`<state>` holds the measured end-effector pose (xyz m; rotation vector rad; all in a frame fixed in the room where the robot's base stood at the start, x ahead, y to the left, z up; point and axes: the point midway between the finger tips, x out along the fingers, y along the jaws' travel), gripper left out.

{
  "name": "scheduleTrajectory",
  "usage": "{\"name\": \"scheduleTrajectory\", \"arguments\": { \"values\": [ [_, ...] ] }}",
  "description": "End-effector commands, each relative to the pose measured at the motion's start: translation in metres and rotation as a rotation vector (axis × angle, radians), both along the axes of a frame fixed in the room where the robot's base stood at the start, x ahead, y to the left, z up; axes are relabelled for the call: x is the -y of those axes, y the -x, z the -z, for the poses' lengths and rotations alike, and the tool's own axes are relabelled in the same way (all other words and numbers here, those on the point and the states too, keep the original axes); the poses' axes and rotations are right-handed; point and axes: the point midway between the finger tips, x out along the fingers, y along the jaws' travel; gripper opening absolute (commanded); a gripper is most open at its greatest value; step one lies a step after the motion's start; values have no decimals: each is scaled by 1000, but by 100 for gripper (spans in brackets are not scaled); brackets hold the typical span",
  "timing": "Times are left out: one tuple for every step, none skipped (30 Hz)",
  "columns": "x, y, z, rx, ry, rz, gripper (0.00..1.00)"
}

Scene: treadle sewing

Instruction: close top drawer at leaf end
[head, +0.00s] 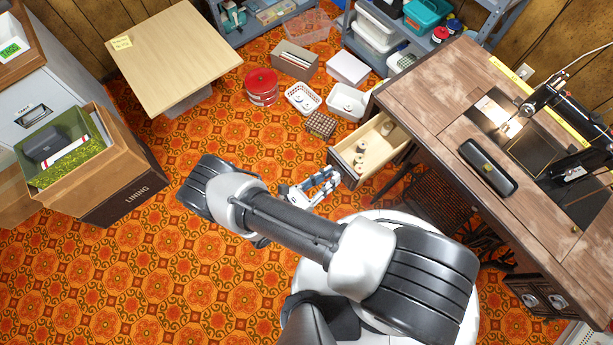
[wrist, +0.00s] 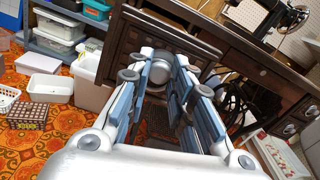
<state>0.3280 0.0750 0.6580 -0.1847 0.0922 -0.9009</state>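The top drawer (head: 369,146) at the left, leaf end of the wooden sewing table (head: 440,95) is pulled out, showing its pale inside with several spools. Its dark carved front (wrist: 120,40) with a round metal knob (wrist: 160,72) faces me in the wrist view. My gripper (head: 332,178) is close to the drawer front in the head view. In the wrist view my gripper (wrist: 162,62) has its two fingers apart, with the knob showing between them. I cannot tell whether the fingertips touch the drawer front.
Near the drawer on the patterned carpet are a brown woven basket (head: 320,125), white baskets (head: 347,102) and a red tin (head: 262,86). A black case (head: 487,167) and sewing machine (head: 560,95) are on the table. Carpet at the left front is clear.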

Motion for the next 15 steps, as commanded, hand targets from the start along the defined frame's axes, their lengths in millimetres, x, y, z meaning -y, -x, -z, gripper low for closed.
{"name": "scheduleTrajectory", "arguments": {
  "values": [
    [-6,1,-3,6,2,-5,40],
    [-8,3,-3,6,2,-5,40],
    [-10,5,-3,6,1,-4,40],
    [-12,6,-2,6,0,-6,40],
    [-14,7,-2,6,-2,-7,40],
    [-18,9,-2,7,-4,-8,40],
    [-20,10,-2,7,-6,-8,40],
    [-22,11,-2,8,-8,-9,40],
    [-25,12,-1,6,-10,-9,40],
    [-26,14,-1,6,-11,-9,40],
    [-28,15,-1,5,-10,-8,40],
    [-30,17,-1,6,-9,-7,40],
    [-31,18,-1,5,-8,-7,40],
    [-32,20,-1,4,-8,-7,40],
    [-33,22,-1,4,-6,-6,40]
  ]
}}
